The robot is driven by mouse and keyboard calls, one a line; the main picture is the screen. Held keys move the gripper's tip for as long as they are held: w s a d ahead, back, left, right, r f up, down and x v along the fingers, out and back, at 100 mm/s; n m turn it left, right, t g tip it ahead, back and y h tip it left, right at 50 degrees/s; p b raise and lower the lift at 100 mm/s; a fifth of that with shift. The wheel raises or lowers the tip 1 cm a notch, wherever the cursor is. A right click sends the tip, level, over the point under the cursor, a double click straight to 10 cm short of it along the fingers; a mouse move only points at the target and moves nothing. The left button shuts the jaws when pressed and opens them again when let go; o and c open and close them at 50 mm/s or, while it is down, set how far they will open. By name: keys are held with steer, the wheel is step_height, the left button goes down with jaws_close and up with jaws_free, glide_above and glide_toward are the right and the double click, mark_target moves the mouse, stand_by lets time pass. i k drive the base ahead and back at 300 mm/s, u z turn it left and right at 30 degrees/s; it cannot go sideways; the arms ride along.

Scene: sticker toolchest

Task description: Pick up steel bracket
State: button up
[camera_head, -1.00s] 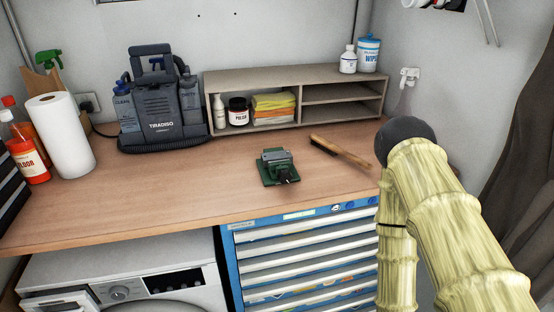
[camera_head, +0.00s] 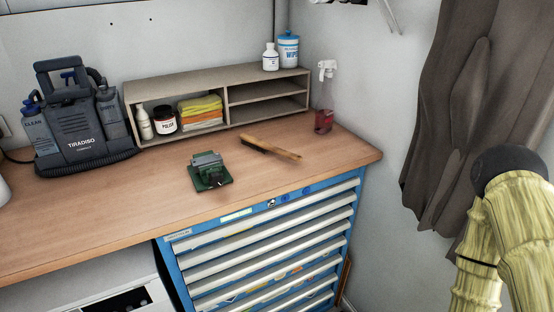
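A small green block with a grey metal piece on its top (camera_head: 208,171) stands on the wooden bench top, left of the brush. It looks like a small vise. I cannot tell whether the grey piece is the steel bracket, and no other thing in view is clearly a bracket. My arm, yellow-green with a dark round joint, shows at the right edge, well apart from the bench. My gripper is not in view.
A wooden-handled brush (camera_head: 270,148) lies on the bench (camera_head: 110,212). Behind stand a grey shelf (camera_head: 262,90), a dark cleaning machine (camera_head: 77,135) and a red spray bottle (camera_head: 323,120). A blue drawer chest (camera_head: 350,215) is below. A dark cloth (camera_head: 445,120) hangs at right.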

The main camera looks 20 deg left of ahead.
mark_target(200, 161)
steer(key=z, duration=1.65)
steer(key=k, duration=0.15)
steer(key=u, duration=3.1)
